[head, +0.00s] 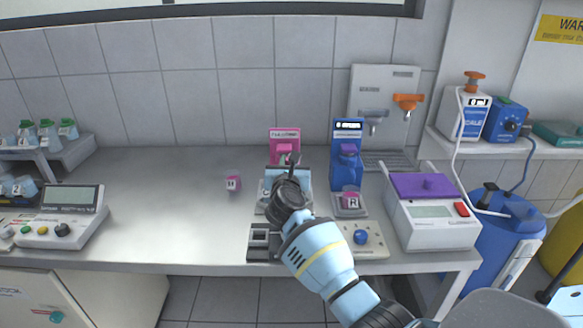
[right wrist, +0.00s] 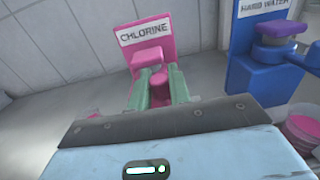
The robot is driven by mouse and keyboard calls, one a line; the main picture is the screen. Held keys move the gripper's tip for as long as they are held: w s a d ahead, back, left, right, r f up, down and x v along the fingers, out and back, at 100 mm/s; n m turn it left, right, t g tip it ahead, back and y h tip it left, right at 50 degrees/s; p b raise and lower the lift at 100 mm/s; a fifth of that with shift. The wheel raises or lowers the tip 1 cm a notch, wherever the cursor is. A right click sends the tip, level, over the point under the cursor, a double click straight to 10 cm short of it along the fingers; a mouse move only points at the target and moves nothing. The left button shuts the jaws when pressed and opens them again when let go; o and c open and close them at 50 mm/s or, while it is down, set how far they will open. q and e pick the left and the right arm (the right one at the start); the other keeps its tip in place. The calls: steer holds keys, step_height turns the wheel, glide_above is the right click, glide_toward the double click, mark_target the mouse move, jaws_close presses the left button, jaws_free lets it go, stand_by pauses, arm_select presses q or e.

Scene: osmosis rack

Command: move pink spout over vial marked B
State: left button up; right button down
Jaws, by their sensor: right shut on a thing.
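The pink dispenser labelled CHLORINE (head: 284,135) stands at the back of the bench, and it shows in the right wrist view (right wrist: 150,32). My right gripper (right wrist: 160,88) has its green fingers on either side of the pink spout (right wrist: 158,77) and is shut on it. In the head view my right gripper (head: 288,162) hides the lower dispenser. A small pink vial (head: 233,184) stands alone left of the dispenser; its letter is too small to read surely. Another vial (head: 351,201), its letter like an R, stands below the blue dispenser. My left gripper is not in view.
The blue HARD WATER dispenser (head: 347,160) stands close on the right. A purple-lidded machine (head: 430,205) is farther right. The bench on the left is mostly clear up to a grey device (head: 62,220).

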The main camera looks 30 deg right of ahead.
steer(key=shift+w+a+f+m+g+h+b, duration=0.1)
steer(key=shift+a+f+m+g+h+b, duration=0.15)
steer(key=shift+m+g+h+b, duration=0.2)
steer(key=shift+w+a+f+m+g+h+b, duration=0.1)
steer(key=shift+a+m+g+h+b, duration=0.2)
steer(key=shift+h+b, duration=0.25)
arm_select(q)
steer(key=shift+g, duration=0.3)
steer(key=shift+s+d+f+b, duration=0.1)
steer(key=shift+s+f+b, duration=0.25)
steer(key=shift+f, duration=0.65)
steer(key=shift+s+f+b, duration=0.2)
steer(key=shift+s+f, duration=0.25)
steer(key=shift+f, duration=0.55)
arm_select(e)
steer(key=shift+a+r+m+g+h, duration=0.1)
steer(key=shift+r+m+g+h, duration=0.1)
steer(key=shift+m+g+h, duration=0.3)
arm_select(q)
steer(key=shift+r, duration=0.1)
arm_select(e)
steer(key=c, duration=1.3)
jaws_free()
steer(key=shift+r, duration=0.1)
steer(key=shift+c, duration=0.2)
